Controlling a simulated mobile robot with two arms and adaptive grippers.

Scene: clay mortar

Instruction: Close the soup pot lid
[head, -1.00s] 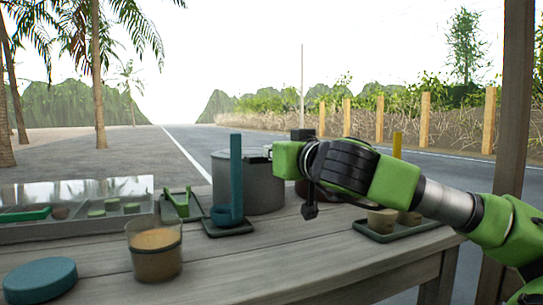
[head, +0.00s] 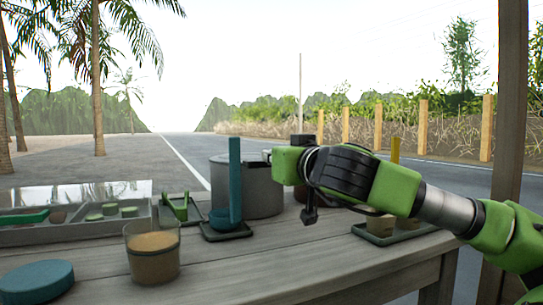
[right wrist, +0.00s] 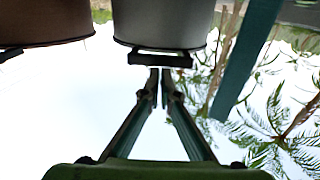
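The grey soup pot (head: 262,190) stands on the table in the middle of the head view, partly behind an upright teal ladle (head: 235,180). I cannot make out its lid clearly. In the right wrist view the pot (right wrist: 165,20) hangs at the top of the picture, with a dark handle (right wrist: 160,58) at its edge. My right gripper (right wrist: 160,85) points at this handle, its fingertips almost together just below it in the picture. I see nothing between them. My left gripper is not in view.
A brown pot (right wrist: 45,22) is beside the soup pot. A tray with cups (head: 385,238) is at the right. A glass of tan contents (head: 153,255), a teal round lid (head: 37,279) and a glass-covered food case (head: 85,225) are at the left.

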